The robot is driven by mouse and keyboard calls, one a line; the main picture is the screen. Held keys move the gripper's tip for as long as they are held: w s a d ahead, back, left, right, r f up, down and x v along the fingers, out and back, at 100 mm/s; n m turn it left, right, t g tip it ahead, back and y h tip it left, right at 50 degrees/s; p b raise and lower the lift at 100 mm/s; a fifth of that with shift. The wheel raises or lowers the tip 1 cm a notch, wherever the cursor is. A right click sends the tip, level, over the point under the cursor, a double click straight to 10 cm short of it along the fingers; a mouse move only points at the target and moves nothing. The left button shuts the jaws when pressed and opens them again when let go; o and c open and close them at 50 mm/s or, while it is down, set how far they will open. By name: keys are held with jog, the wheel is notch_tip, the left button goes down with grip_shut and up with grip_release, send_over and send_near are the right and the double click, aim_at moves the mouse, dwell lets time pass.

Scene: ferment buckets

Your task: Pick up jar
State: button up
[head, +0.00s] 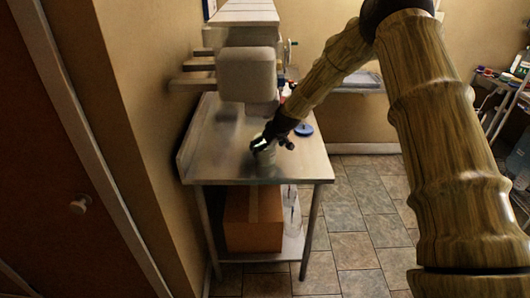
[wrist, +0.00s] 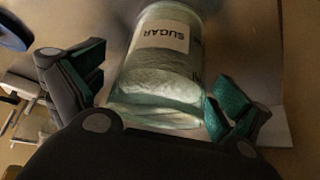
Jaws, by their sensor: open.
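A clear glass jar (wrist: 160,65) with a white label reading SUGAR and pale contents stands between the two fingers of my gripper (wrist: 150,95) in the wrist view. The fingers, with green inner pads, are spread apart on either side of it. The right finger is very close to the jar's side; I cannot tell whether it touches. In the head view, the jar (head: 263,153) is on the steel table (head: 225,165) near its front, partly hidden by my gripper (head: 270,145).
A blue round lid (head: 303,129) lies on the table to the right of the jar. A pale boxy object (head: 247,75) is at the back of the table. A cardboard box (head: 252,220) sits on the shelf below. A wall runs along the left.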

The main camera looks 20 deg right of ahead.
jog(key=c, duration=1.3)
jog(key=shift+r, duration=0.1)
jog(key=c, duration=0.4)
